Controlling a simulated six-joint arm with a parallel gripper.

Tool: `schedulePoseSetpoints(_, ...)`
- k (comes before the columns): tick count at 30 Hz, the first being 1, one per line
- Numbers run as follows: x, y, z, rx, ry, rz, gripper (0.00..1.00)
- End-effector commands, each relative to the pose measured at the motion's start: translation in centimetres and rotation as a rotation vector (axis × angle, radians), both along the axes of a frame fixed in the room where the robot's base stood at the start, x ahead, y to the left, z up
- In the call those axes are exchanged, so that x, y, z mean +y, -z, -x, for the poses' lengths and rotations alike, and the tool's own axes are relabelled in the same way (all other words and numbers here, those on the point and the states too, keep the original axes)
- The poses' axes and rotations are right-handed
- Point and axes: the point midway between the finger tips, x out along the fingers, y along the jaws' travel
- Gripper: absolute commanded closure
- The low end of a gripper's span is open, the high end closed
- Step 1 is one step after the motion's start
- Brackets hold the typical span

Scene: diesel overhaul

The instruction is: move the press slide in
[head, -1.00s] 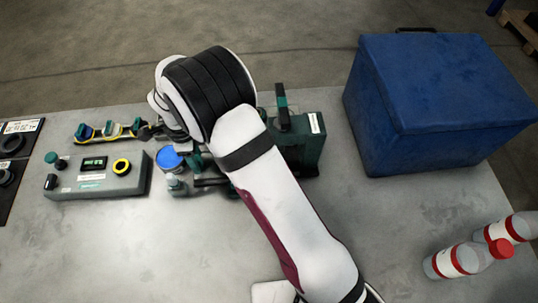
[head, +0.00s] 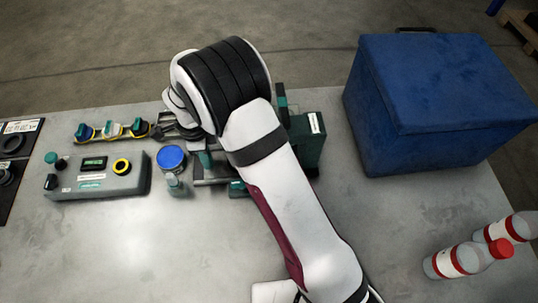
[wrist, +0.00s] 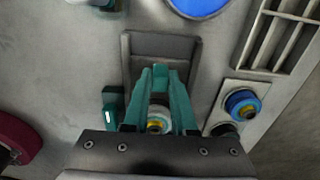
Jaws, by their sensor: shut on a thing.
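The green press (head: 307,145) stands in the middle of the table in the head view, partly hidden behind my arm. A grey part that looks like the press slide (head: 212,183) shows low at its left side. In the wrist view the slide (wrist: 160,44) is a grey, raised-edge piece under my fingers. My gripper (wrist: 160,72) has its teal fingers close together over it, shut on what looks like part of the slide. A part with white and yellow rings (wrist: 157,122) shows between the fingers.
A blue-lidded tin (head: 171,158) and a small bottle (head: 176,184) stand just left of the press. Further left are a grey control box (head: 97,178) and a rack of coloured parts (head: 112,130). A blue crate (head: 430,105) and bottles (head: 460,260) are right.

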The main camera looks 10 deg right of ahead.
Motion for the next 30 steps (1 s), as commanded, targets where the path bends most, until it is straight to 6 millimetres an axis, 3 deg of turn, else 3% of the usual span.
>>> schedulePoseSetpoints(8, -1.7, 0.0, 0.0, 0.0, 0.002, 0.0, 1.0)
schedulePoseSetpoints(20, -1.9, 0.0, 0.0, 0.0, 0.0, 0.0, 1.0)
schedulePoseSetpoints(30, -4.1, 0.0, 0.0, 0.0, 0.001, 0.0, 1.0)
